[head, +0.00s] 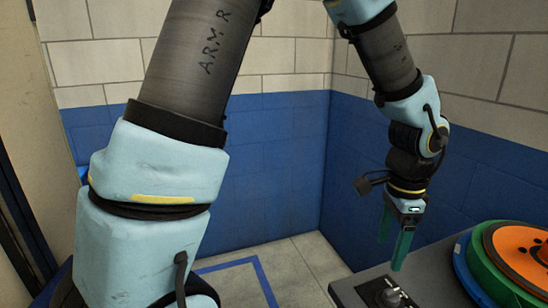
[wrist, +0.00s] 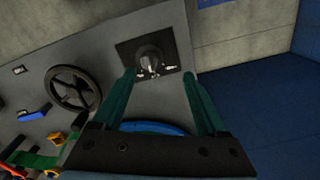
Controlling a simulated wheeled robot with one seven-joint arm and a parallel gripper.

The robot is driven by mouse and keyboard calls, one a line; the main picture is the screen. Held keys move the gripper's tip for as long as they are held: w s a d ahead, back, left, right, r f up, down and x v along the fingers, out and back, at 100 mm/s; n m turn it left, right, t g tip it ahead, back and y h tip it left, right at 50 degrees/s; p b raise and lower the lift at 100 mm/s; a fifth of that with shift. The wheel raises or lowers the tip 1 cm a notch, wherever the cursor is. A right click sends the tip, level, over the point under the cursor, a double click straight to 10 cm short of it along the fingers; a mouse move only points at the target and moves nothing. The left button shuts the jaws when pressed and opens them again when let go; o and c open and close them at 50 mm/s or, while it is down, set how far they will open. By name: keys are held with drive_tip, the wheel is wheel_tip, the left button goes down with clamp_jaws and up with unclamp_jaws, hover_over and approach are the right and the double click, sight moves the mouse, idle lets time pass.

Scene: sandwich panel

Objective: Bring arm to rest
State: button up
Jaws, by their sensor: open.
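My gripper (head: 396,243) has two green fingers and points down near the left edge of the grey panel (head: 357,285). In the wrist view its fingers (wrist: 159,75) are spread apart with nothing between their tips. A knob on a dark square plate (head: 390,293) sits on the panel below and a little toward the camera from the gripper. In the wrist view the knob (wrist: 149,60) lies beyond the fingertips, and I see no contact. My arm bends up and over from the left, its light blue and grey links filling much of the head view.
Stacked round parts, orange (head: 522,250), green and blue, stand on the panel at right. The wrist view shows a black handwheel (wrist: 73,88), a blue piece (wrist: 33,115) and small coloured parts. Blue-and-white walls (head: 270,160) stand behind. Floor left of the panel is clear.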

drive_tip(key=w+a+r+n, duration=0.1)
drive_tip(key=w+a+n, duration=0.8)
drive_tip(key=a, duration=0.6)
drive_tip(key=w+a+n+t, duration=0.1)
drive_tip(key=a+n, duration=0.8)
drive_tip(key=a, duration=0.9)
drive_tip(key=shift+w+a+r+t, duration=0.2)
drive_tip(key=shift+w+r+t, duration=0.1)
drive_tip(key=shift+w+r, duration=0.1)
drive_tip(key=shift+c, duration=0.2)
